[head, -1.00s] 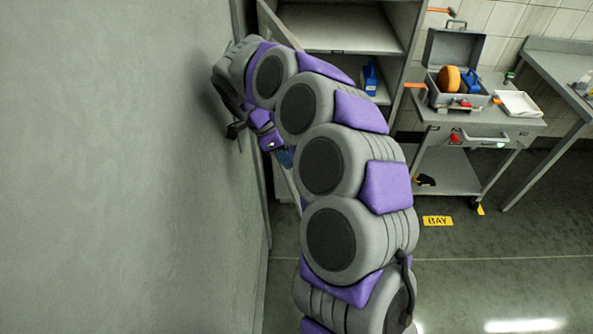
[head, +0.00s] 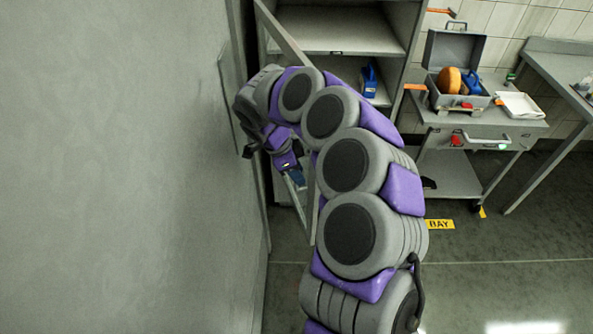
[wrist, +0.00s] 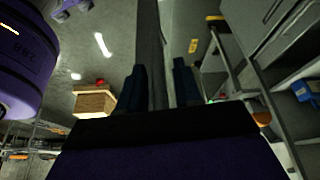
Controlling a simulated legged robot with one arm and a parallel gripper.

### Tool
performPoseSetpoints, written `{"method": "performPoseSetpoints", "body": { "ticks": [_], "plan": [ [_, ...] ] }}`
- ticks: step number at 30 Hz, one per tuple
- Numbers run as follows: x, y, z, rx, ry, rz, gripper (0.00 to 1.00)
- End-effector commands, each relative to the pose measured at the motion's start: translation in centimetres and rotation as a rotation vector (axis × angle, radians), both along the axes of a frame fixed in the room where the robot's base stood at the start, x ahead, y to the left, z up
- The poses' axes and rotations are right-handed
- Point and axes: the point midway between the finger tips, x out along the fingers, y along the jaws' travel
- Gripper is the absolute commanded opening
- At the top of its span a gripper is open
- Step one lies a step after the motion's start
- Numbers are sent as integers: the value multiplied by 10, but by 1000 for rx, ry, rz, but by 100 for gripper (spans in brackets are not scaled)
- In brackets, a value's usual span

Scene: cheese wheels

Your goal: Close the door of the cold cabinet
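The cold cabinet (head: 335,48) stands at the top middle of the head view, with its shelves exposed. Its grey door (head: 281,35) stands open, seen nearly edge-on and partly hidden by my arm. My gripper (head: 296,178) is low beside the door, partly hidden behind my arm in the head view. In the wrist view, the two dark fingers (wrist: 160,88) are apart. The door's grey panel (wrist: 151,45) shows in the gap between them; I cannot tell whether either finger touches it.
A grey wall (head: 110,170) is close on the left. A blue item (head: 369,82) sits on a cabinet shelf. A trolley (head: 480,125) with an open toolbox (head: 455,70) stands right of the cabinet. The floor at the lower right (head: 500,265) is clear.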

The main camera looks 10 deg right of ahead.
Motion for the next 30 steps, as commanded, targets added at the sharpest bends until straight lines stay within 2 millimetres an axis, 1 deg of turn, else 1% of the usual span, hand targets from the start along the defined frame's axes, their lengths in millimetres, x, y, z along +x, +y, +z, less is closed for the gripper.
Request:
{"method": "performPoseSetpoints", "body": {
  "ticks": [1,2,10,25,30],
  "plan": [
    [0,0,0,0,0,1,28],
    [0,0,0,0,0,1,26],
    [0,0,0,0,-1,1,0],
    [2,-1,0,0,-1,2,0],
    [6,-10,0,0,-2,14,0]
  ]
}}
